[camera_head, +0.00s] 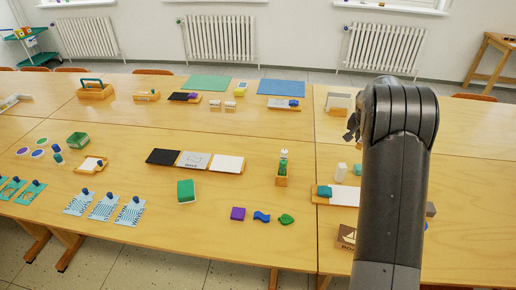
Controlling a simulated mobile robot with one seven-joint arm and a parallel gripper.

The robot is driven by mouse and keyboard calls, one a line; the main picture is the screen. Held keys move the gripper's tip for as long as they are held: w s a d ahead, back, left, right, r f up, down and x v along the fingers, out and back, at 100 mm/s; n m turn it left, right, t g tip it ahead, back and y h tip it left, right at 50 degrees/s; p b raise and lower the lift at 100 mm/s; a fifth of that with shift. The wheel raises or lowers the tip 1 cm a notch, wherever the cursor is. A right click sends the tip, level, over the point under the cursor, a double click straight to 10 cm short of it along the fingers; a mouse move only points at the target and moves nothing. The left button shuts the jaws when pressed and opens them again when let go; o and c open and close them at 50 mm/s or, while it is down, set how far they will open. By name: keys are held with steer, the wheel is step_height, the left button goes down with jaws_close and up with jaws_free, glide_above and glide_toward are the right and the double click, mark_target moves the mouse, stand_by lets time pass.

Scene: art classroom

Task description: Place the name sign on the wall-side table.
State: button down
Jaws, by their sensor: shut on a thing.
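My gripper (353,126) is on the right, partly hidden behind my dark arm. It is shut, and the fingertips and their contact are hard to make out. A small pale grey panel with wooden edges (338,101), which looks like the name sign, shows just left of and behind the gripper, over the far right table. It appears to be the thing held; any writing is too small to read. I cannot tell whether it touches the tabletop. The wall-side table (300,128) is the far row of wooden tabletops, nearer the radiators.
Green (208,83) and blue (281,87) mats and small trays lie along the far tables. A wooden tool carrier (94,91) stands at left. Near tables hold cards, blocks and a brown boat-picture block (346,236). The far right tabletop (470,125) is bare.

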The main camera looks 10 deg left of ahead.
steer(key=s+a+n+y, duration=0.1)
steer(key=s+a+n, duration=0.15)
steer(key=a, duration=1.65)
steer(key=s+a+n+y, duration=0.15)
steer(key=a+n, duration=0.25)
steer(key=a, duration=1.5)
steer(key=shift+m+t, duration=0.25)
steer(key=shift+t, duration=0.15)
steer(key=shift+d+f, duration=0.2)
steer(key=shift+f, duration=7.65)
steer(key=shift+f, duration=0.15)
steer(key=c, duration=1.3)
jaws_free()
steer(key=shift+o, duration=0.2)
